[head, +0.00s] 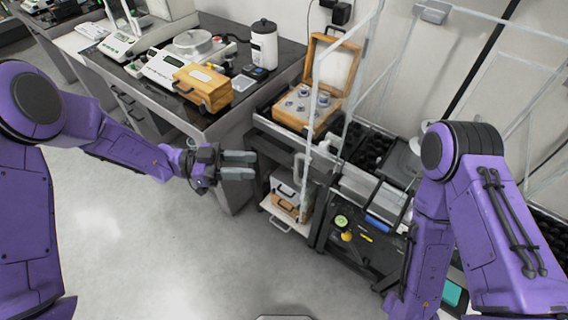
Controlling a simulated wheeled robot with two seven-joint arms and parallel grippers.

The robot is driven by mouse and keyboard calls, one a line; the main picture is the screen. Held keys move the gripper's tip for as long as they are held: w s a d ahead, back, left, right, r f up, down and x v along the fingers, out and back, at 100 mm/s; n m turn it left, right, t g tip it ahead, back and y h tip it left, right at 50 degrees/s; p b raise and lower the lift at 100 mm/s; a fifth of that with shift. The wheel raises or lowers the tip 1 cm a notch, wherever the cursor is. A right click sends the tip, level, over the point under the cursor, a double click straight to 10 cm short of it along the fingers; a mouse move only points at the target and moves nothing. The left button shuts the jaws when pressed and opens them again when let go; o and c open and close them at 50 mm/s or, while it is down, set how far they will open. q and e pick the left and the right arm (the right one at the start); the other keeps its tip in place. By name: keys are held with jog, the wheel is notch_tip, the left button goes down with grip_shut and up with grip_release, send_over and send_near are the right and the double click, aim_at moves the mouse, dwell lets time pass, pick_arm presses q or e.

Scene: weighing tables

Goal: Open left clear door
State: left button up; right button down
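A clear, pale-edged enclosure stands over the right-hand bench. Its left clear door (331,112) is a see-through upright panel, and a pale handle-like piece (299,166) shows near its lower left edge. I cannot tell for sure whether the door is ajar. My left gripper (240,165) is to the left of that handle, apart from it. Its two grey fingers point right with a gap between them, and nothing is held. My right arm comes down at the right; its gripper is not visible.
An open wooden weight box (314,104) sits behind the clear panel. A dark bench (212,122) with balances, a closed wooden case (203,86) and a white canister (264,46) stands at the left. Below the enclosure is a shelf with tools. The floor at front left is clear.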

pick_arm(q)
jog(key=d+p, duration=0.3)
jog(key=d, duration=0.7)
jog(key=shift+d+p, duration=0.3)
jog(key=shift+d, duration=0.1)
jog(key=shift+s, duration=0.1)
grip_shut()
